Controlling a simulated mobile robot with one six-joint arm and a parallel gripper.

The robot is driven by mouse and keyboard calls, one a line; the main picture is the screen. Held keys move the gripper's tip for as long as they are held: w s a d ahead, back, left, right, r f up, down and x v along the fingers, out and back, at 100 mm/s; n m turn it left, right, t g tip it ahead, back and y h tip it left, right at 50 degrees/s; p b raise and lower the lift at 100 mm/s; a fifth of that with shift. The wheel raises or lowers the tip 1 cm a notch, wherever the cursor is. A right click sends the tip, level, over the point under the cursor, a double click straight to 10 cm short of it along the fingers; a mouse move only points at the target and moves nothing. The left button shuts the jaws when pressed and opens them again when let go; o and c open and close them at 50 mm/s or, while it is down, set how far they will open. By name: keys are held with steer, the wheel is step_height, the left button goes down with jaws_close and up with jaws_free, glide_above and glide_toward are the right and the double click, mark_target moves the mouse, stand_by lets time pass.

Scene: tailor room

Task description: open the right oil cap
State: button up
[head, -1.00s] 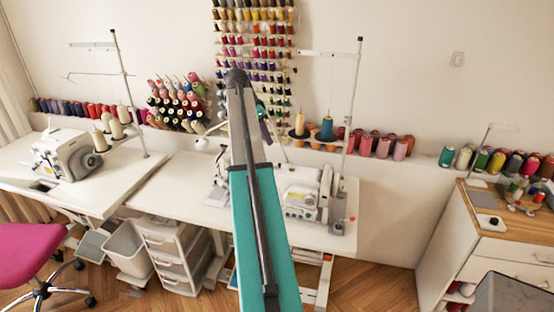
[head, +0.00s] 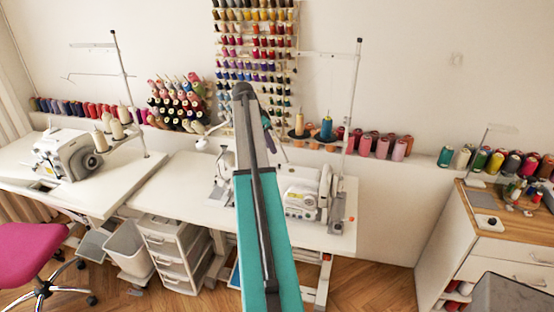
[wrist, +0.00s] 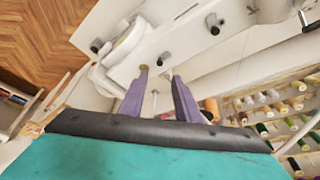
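The right white sewing machine (head: 303,200) stands on the right sewing table, behind and right of my arm. I cannot make out an oil cap on it for certain in the head view. My gripper (head: 277,148) is above the table's back part, left of that machine and mostly behind my arm. In the wrist view my gripper's purple fingers (wrist: 159,76) are apart with nothing held between them. Beyond them are white surfaces and small dark round parts (wrist: 100,46), which I cannot identify.
A thread stand (head: 356,110) with cones rises behind the machine. A spool rack (head: 255,60) hangs on the wall behind my arm. Another sewing machine (head: 70,155) is on the left table. White drawers (head: 170,245) stand below. The table front left of my arm is clear.

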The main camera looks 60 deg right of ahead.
steer(key=shift+p+x, duration=1.5)
steer(key=shift+x, duration=3.15)
jaws_close()
